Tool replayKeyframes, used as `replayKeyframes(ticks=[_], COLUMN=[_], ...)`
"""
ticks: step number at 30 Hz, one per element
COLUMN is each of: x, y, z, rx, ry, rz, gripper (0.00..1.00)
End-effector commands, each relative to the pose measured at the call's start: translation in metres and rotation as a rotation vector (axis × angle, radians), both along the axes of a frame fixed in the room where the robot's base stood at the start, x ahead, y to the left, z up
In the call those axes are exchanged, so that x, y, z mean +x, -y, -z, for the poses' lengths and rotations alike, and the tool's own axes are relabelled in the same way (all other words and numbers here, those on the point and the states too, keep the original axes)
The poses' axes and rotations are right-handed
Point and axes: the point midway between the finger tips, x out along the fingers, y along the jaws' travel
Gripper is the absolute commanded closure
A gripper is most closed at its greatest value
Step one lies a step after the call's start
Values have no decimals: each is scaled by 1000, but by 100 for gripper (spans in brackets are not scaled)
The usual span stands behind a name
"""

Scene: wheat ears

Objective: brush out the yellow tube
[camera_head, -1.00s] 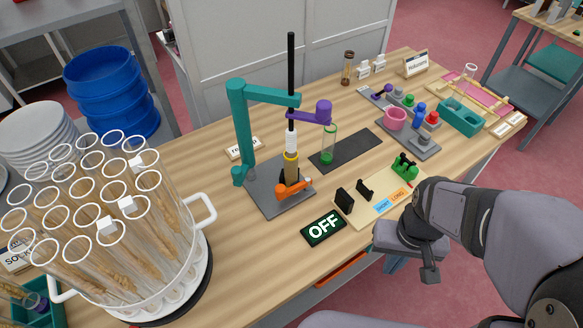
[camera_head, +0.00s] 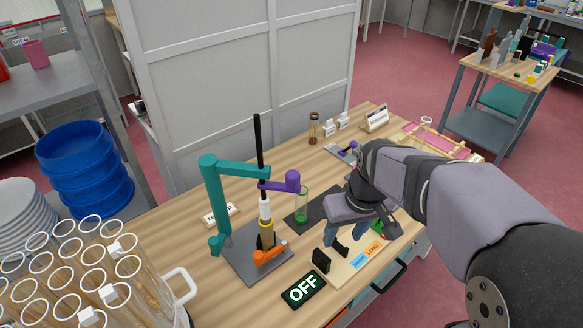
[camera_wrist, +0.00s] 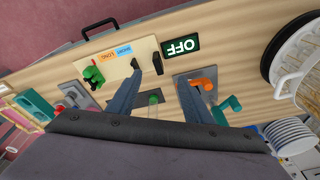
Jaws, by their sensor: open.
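My gripper (camera_wrist: 160,78) is open and empty, its two blue-grey fingers apart in the wrist view. In the head view it (camera_head: 360,228) hangs over the right part of the bench, above the cream board. A clear tube with green at its base (camera_head: 302,205) stands upright on a dark mat; it shows between the fingers in the wrist view (camera_wrist: 153,101). A yellow-and-white piece (camera_head: 265,211) sits on the black rod of the teal stand (camera_head: 212,195). I cannot tell a separate yellow tube. No brush can be made out clearly.
The OFF sign (camera_head: 303,288) and cream board (camera_head: 343,280) lie near the bench's front edge. A white-handled holder of several glass tubes with wheat ears (camera_head: 120,275) stands at left. Blue tubs (camera_head: 88,165) are beyond. A pink mat (camera_head: 440,145) lies at far right.

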Motion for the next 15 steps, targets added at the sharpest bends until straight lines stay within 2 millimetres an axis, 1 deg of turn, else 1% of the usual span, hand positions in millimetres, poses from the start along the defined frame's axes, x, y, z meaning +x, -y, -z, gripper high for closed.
replayKeyframes(ticks=[1, 3, 6, 9, 10, 12, 15], x=[19, 39, 61, 76, 79, 84, 88], y=[-16, -36, -62, -82, -87, -95, -102], z=[-29, -55, -87, -111, -116, -126, -132], rx=[12, 26, 44, 58, 61, 66, 70], ry=[30, 68, 114, 151, 159, 175, 186], rz=[-55, -127, -215, -283, -299, -325, -348], gripper=[54, 54, 54, 54, 54, 54, 54])
